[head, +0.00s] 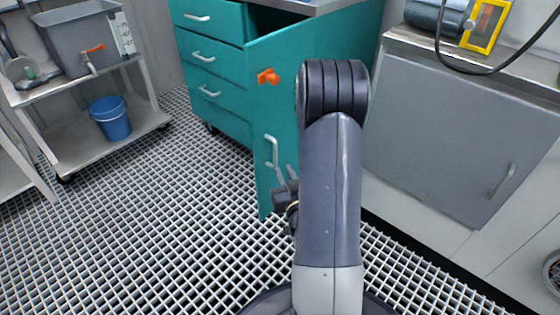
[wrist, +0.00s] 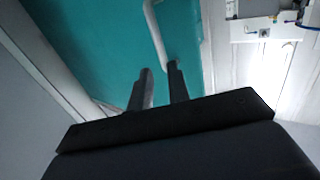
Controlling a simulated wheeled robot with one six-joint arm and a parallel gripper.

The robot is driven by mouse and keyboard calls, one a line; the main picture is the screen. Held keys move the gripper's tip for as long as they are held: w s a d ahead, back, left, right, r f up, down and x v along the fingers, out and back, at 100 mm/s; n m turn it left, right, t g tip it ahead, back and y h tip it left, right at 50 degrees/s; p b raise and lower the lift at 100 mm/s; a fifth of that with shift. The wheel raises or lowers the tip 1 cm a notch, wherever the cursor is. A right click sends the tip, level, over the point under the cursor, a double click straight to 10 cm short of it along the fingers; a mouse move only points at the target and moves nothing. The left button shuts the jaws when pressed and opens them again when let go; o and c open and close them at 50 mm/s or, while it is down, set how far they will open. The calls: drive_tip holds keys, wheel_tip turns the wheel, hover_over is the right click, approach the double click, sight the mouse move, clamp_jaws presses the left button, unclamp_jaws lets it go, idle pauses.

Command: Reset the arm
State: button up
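My arm reaches forward and down in the head view, with my gripper (head: 284,177) left of the forearm, close to the white handle (head: 271,152) of a teal cabinet door (head: 312,60). The wrist view shows my gripper (wrist: 160,69) with its two dark fingers apart and nothing clearly between them. The white handle (wrist: 154,28) runs down to the right fingertip there; I cannot tell whether they touch. The door stands swung out, with a dark opening behind its top. My forearm hides part of the door.
A teal drawer unit (head: 212,57) stands left of the door. A grey cabinet (head: 455,135) stands close on the right. At far left, a trolley (head: 70,152) holds a grey tank (head: 82,40) and a blue bucket (head: 110,118). The grating floor (head: 150,225) is clear at left.

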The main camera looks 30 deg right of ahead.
sight(276, 153)
drive_tip(key=shift+s+a, duration=0.15)
drive_tip(key=shift+s, duration=0.55)
drive_tip(key=b+x, duration=0.1)
drive_tip(key=x, duration=1)
drive_tip(key=shift+a, duration=0.15)
drive_tip(key=shift+s, duration=0.1)
